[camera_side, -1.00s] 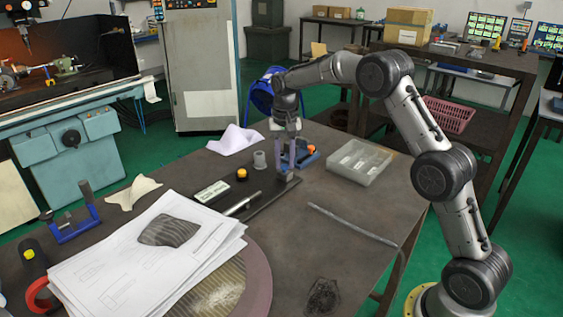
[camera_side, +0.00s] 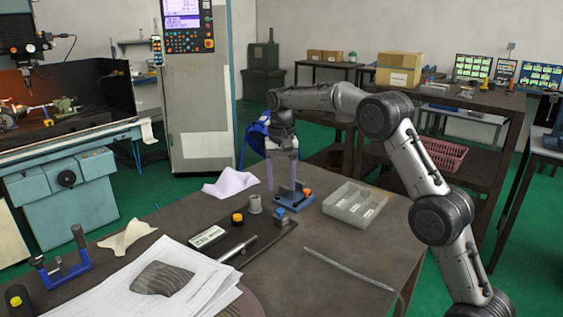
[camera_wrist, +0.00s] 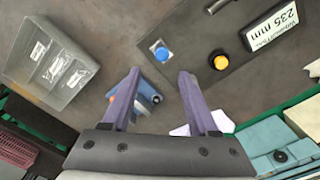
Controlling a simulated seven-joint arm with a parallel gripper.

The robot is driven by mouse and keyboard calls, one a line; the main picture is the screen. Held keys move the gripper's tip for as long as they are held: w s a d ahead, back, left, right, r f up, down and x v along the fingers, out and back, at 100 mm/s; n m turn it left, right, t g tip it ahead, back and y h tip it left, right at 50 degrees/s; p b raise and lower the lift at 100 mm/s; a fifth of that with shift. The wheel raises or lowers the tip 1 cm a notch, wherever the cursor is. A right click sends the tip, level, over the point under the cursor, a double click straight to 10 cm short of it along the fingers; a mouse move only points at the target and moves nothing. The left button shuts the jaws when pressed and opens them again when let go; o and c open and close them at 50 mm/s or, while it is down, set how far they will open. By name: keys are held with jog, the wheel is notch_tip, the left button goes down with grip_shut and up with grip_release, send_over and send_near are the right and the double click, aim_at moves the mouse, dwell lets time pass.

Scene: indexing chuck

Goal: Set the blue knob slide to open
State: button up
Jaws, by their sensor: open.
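The blue knob (camera_side: 281,212) stands upright on a small square slide near the far right end of a dark flat plate (camera_side: 262,243). It also shows in the wrist view (camera_wrist: 160,52), just beyond my fingertips and roughly centred between them. My gripper (camera_side: 281,188) is open and empty, with its two purple fingers pointing down. It is above and a little behind the knob, apart from it. In the wrist view my gripper (camera_wrist: 159,74) has a wide gap between its fingers. I cannot read any open or closed marking by the slide.
A blue fixture with an orange part (camera_side: 295,199) sits close behind the knob. A clear divided tray (camera_side: 355,205) is to the right, a metal rod (camera_side: 348,268) in front.

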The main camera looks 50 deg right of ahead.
notch_tip(320, 180, up, 7)
jog(key=shift+f, duration=0.2)
dwell(0.4)
jog(key=s+a+r+t, duration=0.1)
jog(key=s+a+r, duration=0.1)
jog(key=s+r, duration=0.3)
jog(key=s+a+r+t, duration=0.1)
jog(key=s+a+r, duration=0.15)
jog(key=r, duration=0.35)
jog(key=s+a+r+n+t, duration=0.1)
jog(key=s+a, duration=0.1)
jog(key=s, duration=0.4)
jog(key=s+a+r+n, duration=0.2)
jog(key=s+a, duration=0.1)
jog(key=s, duration=0.2)
jog(key=s+a+f+n+t, duration=0.2)
jog(key=s+f, duration=0.4)
jog(key=s, duration=0.6)
jog(key=s+f+n, duration=0.4)
jog(key=s+f, duration=0.1)
jog(key=f, duration=0.5)
jog(key=shift+a+f+t, duration=0.2)
jog(key=shift+f+t, duration=0.05)
jog(key=shift+t, duration=0.05)
